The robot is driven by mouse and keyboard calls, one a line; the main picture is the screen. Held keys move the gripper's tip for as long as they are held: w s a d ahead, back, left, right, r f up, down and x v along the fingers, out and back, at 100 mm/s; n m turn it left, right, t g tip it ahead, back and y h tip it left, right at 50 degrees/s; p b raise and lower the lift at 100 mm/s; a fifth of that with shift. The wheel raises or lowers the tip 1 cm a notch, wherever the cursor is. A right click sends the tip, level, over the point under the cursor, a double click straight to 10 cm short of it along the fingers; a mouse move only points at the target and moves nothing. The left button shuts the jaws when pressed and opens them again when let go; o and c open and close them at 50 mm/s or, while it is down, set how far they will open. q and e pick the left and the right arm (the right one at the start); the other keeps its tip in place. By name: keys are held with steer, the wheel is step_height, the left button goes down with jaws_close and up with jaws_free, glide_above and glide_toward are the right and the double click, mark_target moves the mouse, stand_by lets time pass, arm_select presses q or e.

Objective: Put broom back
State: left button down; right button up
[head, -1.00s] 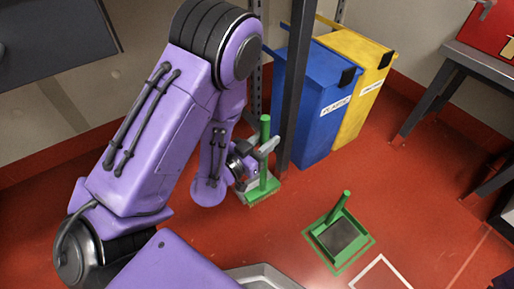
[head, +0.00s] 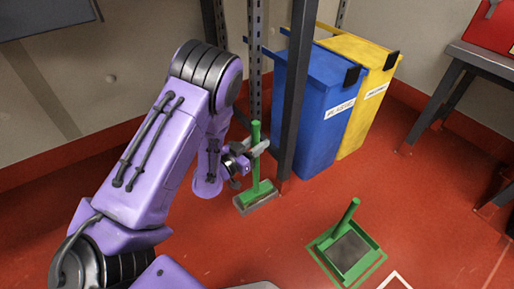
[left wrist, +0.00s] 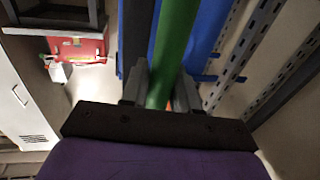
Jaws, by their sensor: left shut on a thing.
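The broom (head: 256,150) has a green handle and a green head with grey bristles (head: 258,205). It stands nearly upright, beside the dark rack post. My left gripper (head: 256,150) is shut around its handle. In the left wrist view the green handle (left wrist: 175,45) runs up between the fingers of my left gripper (left wrist: 163,85). A green dustpan (head: 347,245) with an upright green handle lies on the red floor to the right, inside a green floor outline. I cannot tell whether the bristles touch the floor. My right gripper is not in view.
A blue bin (head: 318,110) and a yellow bin (head: 365,95) stand behind the dark rack post (head: 296,90). A metal table (head: 480,60) with a red box (head: 495,30) is at the right. Red floor is clear between the broom and the dustpan.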

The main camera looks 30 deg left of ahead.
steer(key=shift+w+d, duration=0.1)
arm_select(q)
steer(key=shift+f, duration=0.1)
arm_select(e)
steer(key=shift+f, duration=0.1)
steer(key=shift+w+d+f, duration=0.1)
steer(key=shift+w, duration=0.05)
arm_select(q)
steer(key=c, duration=0.8)
jaws_free()
steer(key=shift+c, duration=0.2)
